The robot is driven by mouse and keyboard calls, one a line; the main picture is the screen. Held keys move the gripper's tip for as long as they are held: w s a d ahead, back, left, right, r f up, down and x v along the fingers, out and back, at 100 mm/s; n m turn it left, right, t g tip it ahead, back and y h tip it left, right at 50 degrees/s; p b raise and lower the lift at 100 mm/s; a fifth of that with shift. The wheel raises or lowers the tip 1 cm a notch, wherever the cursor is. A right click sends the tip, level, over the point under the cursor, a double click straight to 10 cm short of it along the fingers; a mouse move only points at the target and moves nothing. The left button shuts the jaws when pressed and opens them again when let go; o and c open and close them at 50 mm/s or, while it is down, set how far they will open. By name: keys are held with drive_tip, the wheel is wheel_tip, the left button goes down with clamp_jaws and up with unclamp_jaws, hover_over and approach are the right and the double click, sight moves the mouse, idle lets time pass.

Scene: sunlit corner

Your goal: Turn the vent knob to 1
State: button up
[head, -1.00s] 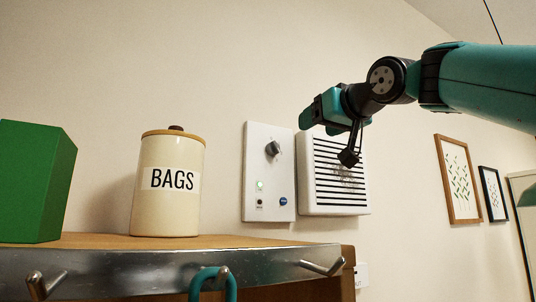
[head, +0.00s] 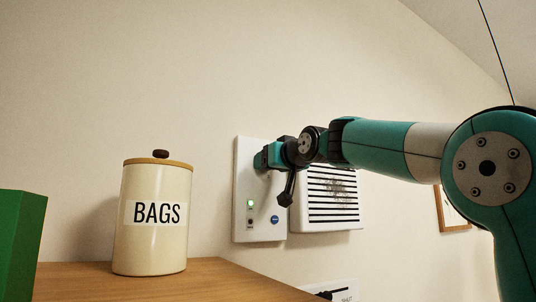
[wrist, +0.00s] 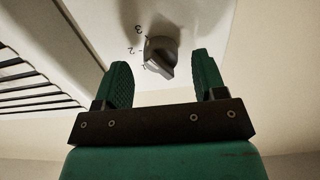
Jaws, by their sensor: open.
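The vent knob (wrist: 160,56) is a dark grey dial with a raised grip on a white panel (wrist: 205,20). In the wrist view the numerals 3 and 2 show beside it, with a small mark lower down that may be 1. I cannot tell for sure which mark it points at. My gripper (wrist: 162,64) is open, with a green finger to either side of the knob in the picture; no contact shows. In the head view my gripper (head: 266,158) is in front of the panel's upper part and hides the knob.
The slatted vent (head: 332,205) is right of the panel, partly behind my arm. A green light (head: 250,204) and a blue button (head: 274,219) are lower on the panel. A BAGS canister (head: 155,235) and a green box (head: 18,240) stand left by the wooden shelf (head: 220,280).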

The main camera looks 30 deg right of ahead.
drive_tip(key=shift+w, duration=0.9)
drive_tip(key=shift+c, duration=0.4)
drive_tip(key=c, duration=0.8)
drive_tip(key=shift+c, duration=0.2)
